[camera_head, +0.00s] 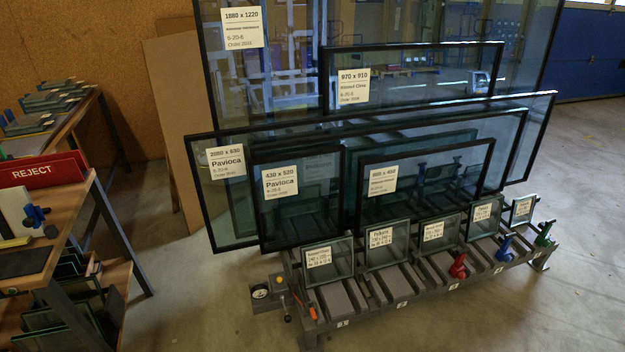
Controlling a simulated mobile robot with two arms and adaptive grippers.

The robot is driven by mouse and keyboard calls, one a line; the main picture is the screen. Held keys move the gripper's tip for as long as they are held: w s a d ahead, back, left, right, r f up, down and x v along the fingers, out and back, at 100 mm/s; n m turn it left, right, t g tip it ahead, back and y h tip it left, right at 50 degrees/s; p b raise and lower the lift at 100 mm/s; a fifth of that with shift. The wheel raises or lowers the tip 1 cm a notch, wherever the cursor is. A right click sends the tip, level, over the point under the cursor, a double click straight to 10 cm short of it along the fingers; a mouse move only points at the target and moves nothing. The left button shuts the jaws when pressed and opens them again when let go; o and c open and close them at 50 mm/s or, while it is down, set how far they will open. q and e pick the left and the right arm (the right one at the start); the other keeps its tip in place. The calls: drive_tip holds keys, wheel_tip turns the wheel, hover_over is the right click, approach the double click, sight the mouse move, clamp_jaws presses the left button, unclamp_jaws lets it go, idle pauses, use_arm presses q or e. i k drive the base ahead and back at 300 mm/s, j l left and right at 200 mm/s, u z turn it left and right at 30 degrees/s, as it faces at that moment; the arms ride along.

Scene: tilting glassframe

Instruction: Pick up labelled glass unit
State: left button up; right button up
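Labelled glass units lean on a dark slotted rack (375,290). A wide unit marked Pavioca (225,205) is behind these. One marked 970 x 910 (430,90) and a very large one marked 1880 x 1220 (270,100) stand at the back. Neither gripper is in view.
Red (458,266), blue (504,248) and green (545,233) clamp-like parts sit on the rack's front right. A gauge (260,293) is at its left end. A bench with a red REJECT sign (42,170) stands at left. The floor (200,310) between is clear.

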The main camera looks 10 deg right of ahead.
sight(440, 233)
drive_tip(key=i+l+z, duration=0.1)
drive_tip(key=z, duration=1.05)
drive_tip(key=u, duration=2.8)
drive_tip(key=z, duration=2.8)
drive_tip(key=i+l+u, duration=0.25)
drive_tip(key=i+l, duration=0.65)
